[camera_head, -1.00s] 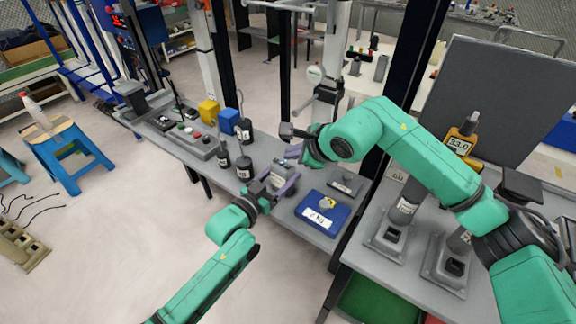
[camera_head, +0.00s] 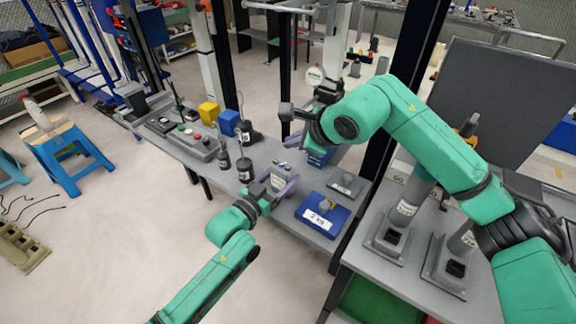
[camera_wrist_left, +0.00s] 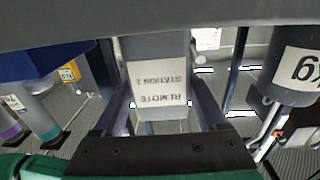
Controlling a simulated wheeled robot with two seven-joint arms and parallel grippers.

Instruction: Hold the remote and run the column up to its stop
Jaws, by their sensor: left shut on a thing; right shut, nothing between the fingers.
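The remote is a grey box labelled "REMOTE STATION 2" in the left wrist view (camera_wrist_left: 157,80), where its label reads upside down. It also shows in the head view (camera_head: 279,181), with small buttons on top. My left gripper (camera_head: 281,188) is shut on it, a purple finger on each side, above the bench's front edge. My right gripper (camera_head: 318,143) is shut and empty, behind and to the right of the remote and apart from it; my right arm partly hides its fingers. A tall pale column (camera_head: 334,45) rises behind the bench; its lower part is hidden by my right arm.
Black weights (camera_head: 245,169) stand left of the remote on the grey bench. A blue block with a white label (camera_head: 332,222) lies to its right. A control box with coloured buttons (camera_head: 195,141) sits further left.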

